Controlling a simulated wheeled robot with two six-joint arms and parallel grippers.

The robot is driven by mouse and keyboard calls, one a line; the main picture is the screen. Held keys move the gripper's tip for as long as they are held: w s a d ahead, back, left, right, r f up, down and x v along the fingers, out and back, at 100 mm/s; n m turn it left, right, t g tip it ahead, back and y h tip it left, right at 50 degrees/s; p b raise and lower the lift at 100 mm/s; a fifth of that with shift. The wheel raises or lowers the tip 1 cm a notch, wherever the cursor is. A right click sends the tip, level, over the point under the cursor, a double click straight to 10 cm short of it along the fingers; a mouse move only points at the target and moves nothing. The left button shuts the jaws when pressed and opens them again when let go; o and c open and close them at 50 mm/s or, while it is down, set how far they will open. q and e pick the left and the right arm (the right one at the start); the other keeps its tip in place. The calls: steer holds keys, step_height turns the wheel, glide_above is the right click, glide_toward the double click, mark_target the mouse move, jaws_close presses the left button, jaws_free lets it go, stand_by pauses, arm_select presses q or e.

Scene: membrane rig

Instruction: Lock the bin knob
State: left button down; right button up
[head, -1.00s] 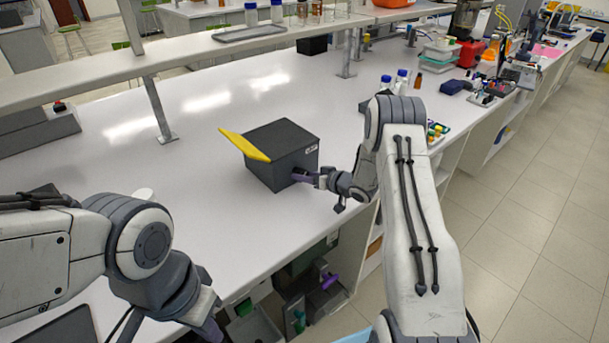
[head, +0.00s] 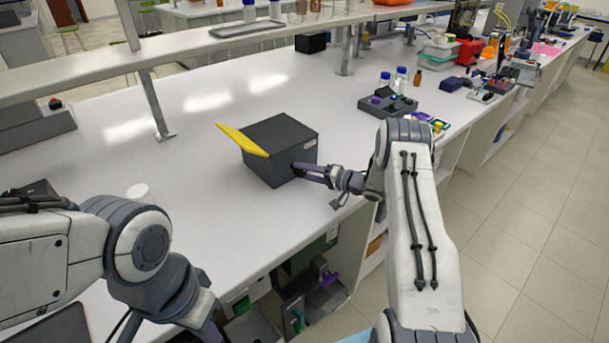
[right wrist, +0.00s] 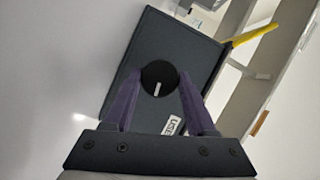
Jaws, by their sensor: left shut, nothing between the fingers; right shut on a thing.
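The bin (head: 285,150) is a dark grey box on the white bench, with a yellow lid flap (head: 242,139) tilted up at its left edge. In the right wrist view its knob (right wrist: 160,78) is a round black disc with a short white mark, nearly upright and slightly tilted in that picture. My right gripper (head: 298,168) is at the bin's front face; its purple fingers (right wrist: 160,92) are shut on the knob, one on each side. The fingers hide the knob in the head view. My left gripper (head: 212,333) is shut and empty at the bottom edge, partly cut off.
The white bench (head: 220,200) is clear around the bin. A dark rack (head: 388,104) with bottles stands at the right, beyond my right arm. A raised shelf (head: 200,52) runs along the back.

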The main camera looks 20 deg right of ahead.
steer(key=shift+f+m+y+b, duration=0.1)
steer(key=shift+m+y+b, duration=0.25)
steer(key=shift+m, duration=0.45)
steer(key=o, duration=1.4)
steer(key=shift+d, duration=0.1)
steer(key=b+v, duration=0.2)
steer(key=v, duration=0.7)
steer(key=shift+s+f+b, duration=0.15)
steer(key=shift+b, duration=0.15)
steer(key=shift+s+d, duration=0.4)
steer(key=shift+s, duration=0.05)
